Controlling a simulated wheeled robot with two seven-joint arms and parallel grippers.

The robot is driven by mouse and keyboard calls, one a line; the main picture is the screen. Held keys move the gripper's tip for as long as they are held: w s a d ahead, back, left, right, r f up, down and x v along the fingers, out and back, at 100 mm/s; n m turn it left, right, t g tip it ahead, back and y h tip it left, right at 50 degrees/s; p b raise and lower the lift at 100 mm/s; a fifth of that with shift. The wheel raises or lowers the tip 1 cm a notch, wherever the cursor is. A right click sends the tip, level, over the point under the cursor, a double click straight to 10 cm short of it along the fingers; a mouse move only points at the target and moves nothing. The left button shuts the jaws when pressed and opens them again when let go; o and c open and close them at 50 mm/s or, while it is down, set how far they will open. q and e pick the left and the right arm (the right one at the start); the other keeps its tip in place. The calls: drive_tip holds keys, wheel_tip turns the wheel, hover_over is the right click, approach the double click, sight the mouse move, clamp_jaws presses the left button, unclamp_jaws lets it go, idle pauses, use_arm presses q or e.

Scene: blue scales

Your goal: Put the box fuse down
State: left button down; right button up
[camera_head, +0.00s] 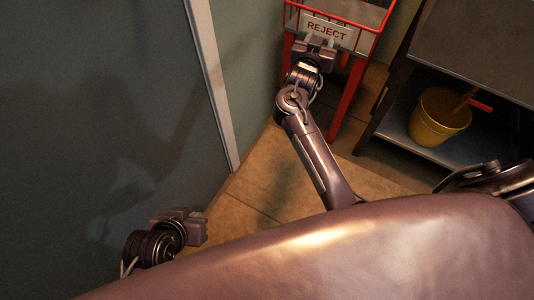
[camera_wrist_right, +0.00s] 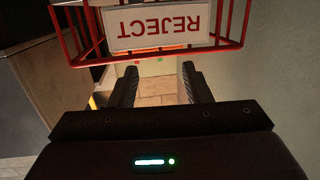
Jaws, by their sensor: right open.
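I cannot make out a box fuse in either view. The red wire basket (camera_head: 376,38) on red legs stands at the top of the head view, with a white REJECT sign (camera_head: 327,31) on its front. In the right wrist view the sign (camera_wrist_right: 156,25) appears upside down, beyond the fingers. My right gripper (camera_head: 318,44) is close in front of the sign. Its two dark fingers (camera_wrist_right: 160,86) are apart with nothing held between them. My left gripper (camera_head: 192,226) is low at the left, by the grey-green panel; its fingertips are not clear.
A dark shelf unit (camera_head: 470,45) stands right of the basket, with a yellow bucket (camera_head: 436,122) on its lower shelf. A large grey-green panel (camera_head: 100,100) fills the left. Bare tiled floor (camera_head: 255,185) lies between.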

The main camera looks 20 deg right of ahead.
drive_tip(key=s+a+f+n+y, duration=0.5)
drive_tip(key=s+a+f+y, duration=0.1)
drive_tip(key=a+f, duration=0.25)
drive_tip(key=s+a+f+n+g+y, duration=0.2)
drive_tip(key=s+a+n+g+y, duration=0.1)
drive_tip(key=s+a, duration=0.6)
drive_tip(key=s+a+f+n+g+y, duration=0.2)
drive_tip(key=s+a+n+g+y, duration=0.2)
drive_tip(key=s+a, duration=0.6)
drive_tip(key=s+y, duration=0.1)
drive_tip(key=s, duration=0.6)
drive_tip(key=shift+a+f+n+y, duration=0.2)
drive_tip(key=shift+f+n+y, duration=0.1)
drive_tip(key=shift+f+n, duration=0.1)
drive_tip(key=shift+f+g+p, duration=0.1)
drive_tip(key=shift+g+p, duration=0.2)
